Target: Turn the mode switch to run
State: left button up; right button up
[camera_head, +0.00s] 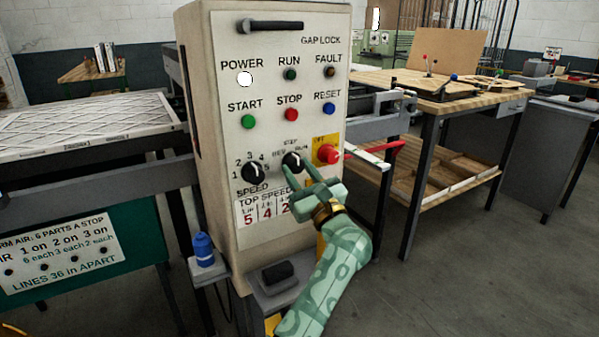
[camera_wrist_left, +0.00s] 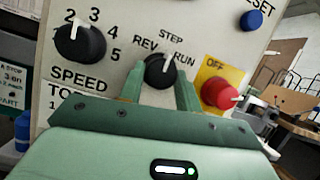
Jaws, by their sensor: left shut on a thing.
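The mode switch (camera_head: 292,162) is a black round knob with a white pointer on the beige control panel (camera_head: 225,130). It also shows in the left wrist view (camera_wrist_left: 160,70), under the words REV, STEP and RUN. Its pointer slants up and right, towards the side of STEP and RUN; its exact setting is hard to tell. My left gripper (camera_head: 299,167) is shut on the knob, one green finger on each side. My right gripper is not in view.
The black speed knob (camera_head: 256,172) is left of the mode switch. A red OFF button (camera_head: 328,153) on a yellow plate is close on the right. Green, red and blue buttons sit above. A blue bottle (camera_head: 203,249) stands at the panel's lower left.

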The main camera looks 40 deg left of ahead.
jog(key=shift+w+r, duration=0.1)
pick_arm(q)
jog(key=shift+s+r+m+t+p, duration=0.15)
jog(key=shift+m+t+p, duration=0.1)
jog(key=shift+m+p, duration=0.3)
jog(key=shift+w+r+m+t+p, duration=0.15)
jog(key=shift+m+t+p, duration=0.1)
jog(key=shift+m+p, duration=0.25)
jog(key=m+t+h+p, duration=0.1)
jog(key=m+p, duration=0.1)
jog(key=m+t+h+p, duration=0.1)
jog(key=m+p, duration=0.2)
jog(key=m+t+h+p, duration=0.1)
jog(key=m+p, duration=0.2)
jog(key=shift+s+r+m, duration=0.2)
jog(key=shift+s+m, duration=0.05)
jog(key=shift+f+m+t+h+p, duration=0.2)
jog(key=shift+m+h+p, duration=0.15)
jog(key=shift+m+p, duration=0.25)
jog(key=shift+f+m+t+h+p, duration=0.1)
jog(key=shift+m+t+h+p, duration=0.1)
jog(key=shift+m+h+p, duration=0.3)
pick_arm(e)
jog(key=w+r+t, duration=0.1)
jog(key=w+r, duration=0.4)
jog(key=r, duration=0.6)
pick_arm(q)
jog(key=o, duration=1)
jog(key=shift+c, duration=0.2)
